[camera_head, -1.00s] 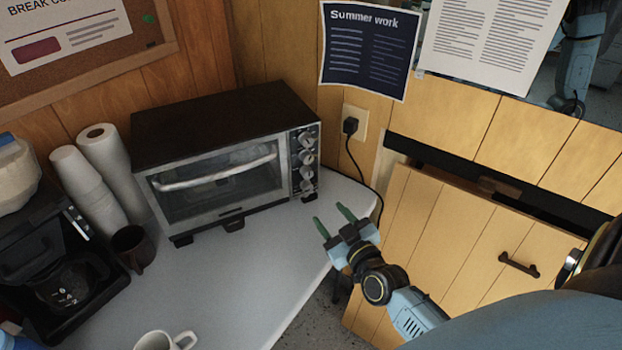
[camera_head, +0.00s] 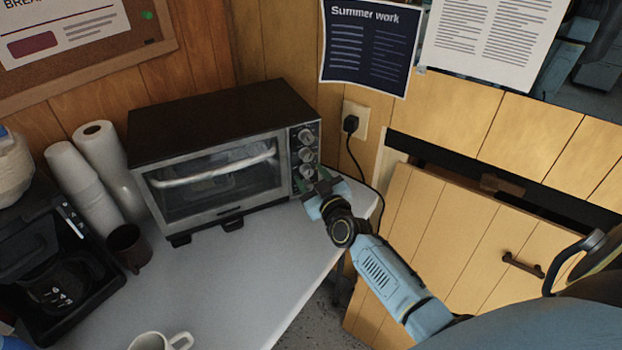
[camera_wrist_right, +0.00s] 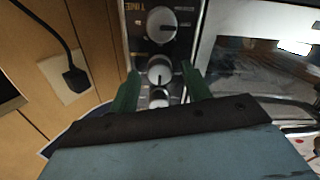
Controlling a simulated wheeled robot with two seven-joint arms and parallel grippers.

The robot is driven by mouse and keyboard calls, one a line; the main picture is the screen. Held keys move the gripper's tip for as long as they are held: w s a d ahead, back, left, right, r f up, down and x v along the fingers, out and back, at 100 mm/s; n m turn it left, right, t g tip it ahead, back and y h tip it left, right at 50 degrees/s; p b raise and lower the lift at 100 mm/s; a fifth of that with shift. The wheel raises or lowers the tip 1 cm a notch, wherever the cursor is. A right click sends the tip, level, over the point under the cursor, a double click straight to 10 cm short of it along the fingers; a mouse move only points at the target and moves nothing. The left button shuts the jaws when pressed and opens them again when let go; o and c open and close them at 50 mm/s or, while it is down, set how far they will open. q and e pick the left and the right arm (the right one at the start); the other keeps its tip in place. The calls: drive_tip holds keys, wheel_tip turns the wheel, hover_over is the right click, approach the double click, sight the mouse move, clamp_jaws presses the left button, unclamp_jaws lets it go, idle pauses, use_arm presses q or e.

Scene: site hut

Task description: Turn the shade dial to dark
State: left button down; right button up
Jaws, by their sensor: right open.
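The toaster oven (camera_head: 215,115) stands on the counter, with a column of round silver dials on its right-hand panel. In the head view I see an upper dial (camera_head: 306,136), a middle dial (camera_head: 307,155) and a lower dial (camera_head: 308,172) partly behind my gripper. Which is the shade dial I cannot tell. My right gripper (camera_head: 316,182) is open in front of the lower panel. In the right wrist view, its green fingers (camera_wrist_right: 161,82) appear either side of a dial (camera_wrist_right: 160,70); contact is unclear. Another dial (camera_wrist_right: 161,25) sits beside a "TIME" label. My left gripper is out of view.
A wall outlet (camera_head: 354,118) with a black plug and cord is right of the oven. Paper cups (camera_head: 85,185), a paper roll (camera_head: 108,160), a dark mug (camera_head: 127,246) and a coffee maker (camera_head: 55,260) stand left. A white mug (camera_head: 150,341) is in front. The middle counter is clear.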

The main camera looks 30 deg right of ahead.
drive_tip(key=shift+w, duration=0.2)
drive_tip(key=c, duration=1)
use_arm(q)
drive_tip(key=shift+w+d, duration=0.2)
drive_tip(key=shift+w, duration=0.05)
use_arm(e)
drive_tip(key=m, duration=0.5)
drive_tip(key=shift+m+p, duration=0.3)
drive_tip(key=m, duration=0.3)
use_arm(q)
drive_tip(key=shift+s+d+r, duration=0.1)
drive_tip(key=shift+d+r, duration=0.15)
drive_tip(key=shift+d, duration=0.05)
use_arm(e)
drive_tip(key=shift+m, duration=1.6)
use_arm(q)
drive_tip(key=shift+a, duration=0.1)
use_arm(e)
drive_tip(key=o, duration=1)
